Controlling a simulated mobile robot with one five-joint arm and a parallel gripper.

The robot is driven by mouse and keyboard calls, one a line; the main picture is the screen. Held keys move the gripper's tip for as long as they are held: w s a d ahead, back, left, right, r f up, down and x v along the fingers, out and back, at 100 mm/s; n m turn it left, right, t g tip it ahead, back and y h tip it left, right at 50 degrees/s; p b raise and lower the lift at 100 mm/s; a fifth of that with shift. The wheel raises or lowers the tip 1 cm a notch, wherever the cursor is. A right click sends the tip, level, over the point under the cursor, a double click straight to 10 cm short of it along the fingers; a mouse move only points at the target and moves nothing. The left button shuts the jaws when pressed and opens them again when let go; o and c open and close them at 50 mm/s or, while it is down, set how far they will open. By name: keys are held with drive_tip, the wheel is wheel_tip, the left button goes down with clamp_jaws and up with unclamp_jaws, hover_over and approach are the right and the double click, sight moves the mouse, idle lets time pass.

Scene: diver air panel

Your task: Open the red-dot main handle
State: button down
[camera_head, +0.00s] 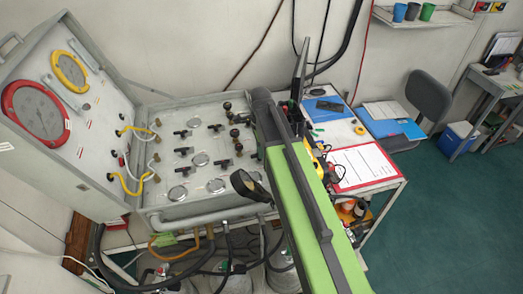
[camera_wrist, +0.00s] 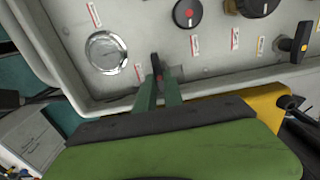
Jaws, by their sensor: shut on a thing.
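Most of the handle's lower part is hidden between the fingers. A round black knob with a red centre (camera_wrist: 187,13) sits above and apart from the gripper. In the head view the panel (camera_head: 165,112) stands left of my green arm, which hides the gripped handle; red dots there are too small to tell.
A black handle with a yellow dot (camera_wrist: 301,42) is at the right in the wrist view. In the head view, several black T-handles and gauges cover the panel. A red-edged sheet (camera_head: 362,166) lies on the right table. Hoses (camera_head: 190,262) hang below the panel.

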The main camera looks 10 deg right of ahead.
drive_tip(key=n, duration=0.3)
drive_tip(key=shift+n, duration=0.4)
drive_tip(key=n, duration=0.4)
drive_tip(key=shift+w+n, duration=0.15)
drive_tip(key=shift+n, duration=0.15)
drive_tip(key=n, duration=0.4)
drive_tip(key=shift+a+n, duration=0.1)
drive_tip(key=shift+n, duration=0.2)
drive_tip(key=shift+a+n, duration=0.1)
drive_tip(key=shift+n, duration=2)
drive_tip(key=c, duration=1.5)
unclamp_jaws()
drive_tip(key=shift+o, duration=0.2)
